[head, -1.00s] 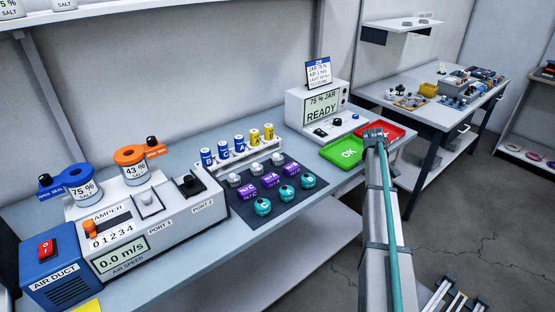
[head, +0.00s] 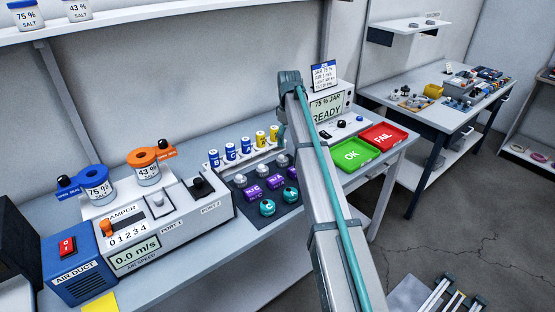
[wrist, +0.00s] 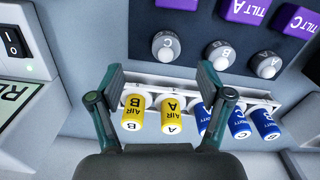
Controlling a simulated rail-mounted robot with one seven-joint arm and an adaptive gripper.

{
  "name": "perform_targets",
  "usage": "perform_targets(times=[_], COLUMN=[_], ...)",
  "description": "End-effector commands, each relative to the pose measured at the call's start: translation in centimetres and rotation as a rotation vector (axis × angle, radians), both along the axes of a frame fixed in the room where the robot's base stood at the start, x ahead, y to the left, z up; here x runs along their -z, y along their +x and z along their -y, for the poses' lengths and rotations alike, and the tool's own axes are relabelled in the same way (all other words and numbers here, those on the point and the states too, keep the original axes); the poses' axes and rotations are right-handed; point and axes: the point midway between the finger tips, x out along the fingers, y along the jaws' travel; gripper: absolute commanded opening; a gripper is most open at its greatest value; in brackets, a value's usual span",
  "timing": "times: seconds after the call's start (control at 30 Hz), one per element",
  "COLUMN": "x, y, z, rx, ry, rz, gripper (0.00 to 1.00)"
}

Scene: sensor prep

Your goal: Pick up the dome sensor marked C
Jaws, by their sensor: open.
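Three silver sensors with rounded tops stand in a row on the dark mat. In the head view, a round teal sensor (head: 267,208) at the mat's front left is also marked C. My gripper (wrist: 160,85) is open and empty. It hangs above the rack of vials, beside the silver row and apart from it. In the head view, my arm covers the mat's right part.
A white rack (wrist: 185,83) holds yellow and blue vials below my fingers. Purple tilt sensors (wrist: 245,10) stand beyond the silver row. The display box (head: 330,108) is close by. Green OK (head: 352,154) and red FAIL (head: 384,136) trays lie to the right.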

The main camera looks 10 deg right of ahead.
Motion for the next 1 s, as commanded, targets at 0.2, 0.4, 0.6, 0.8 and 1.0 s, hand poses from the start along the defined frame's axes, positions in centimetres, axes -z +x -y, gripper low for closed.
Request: perform_targets(times=[0.2,0.4,0.6,0.8,1.0], x=[0.8,3.6,5.3,6.6,9.3], y=[0.0,0.0,0.1,0.5,0.8], z=[-1.7,-1.6,-1.6,-1.7,-1.8], rx=[-0.018,-0.018,-0.018,-0.018,-0.017], ry=[0.013,0.012,0.012,0.012,0.012], rz=[-0.003,-0.004,-0.003,-0.003,-0.004], gripper=[0.78,0.78,0.78,0.78,0.78])
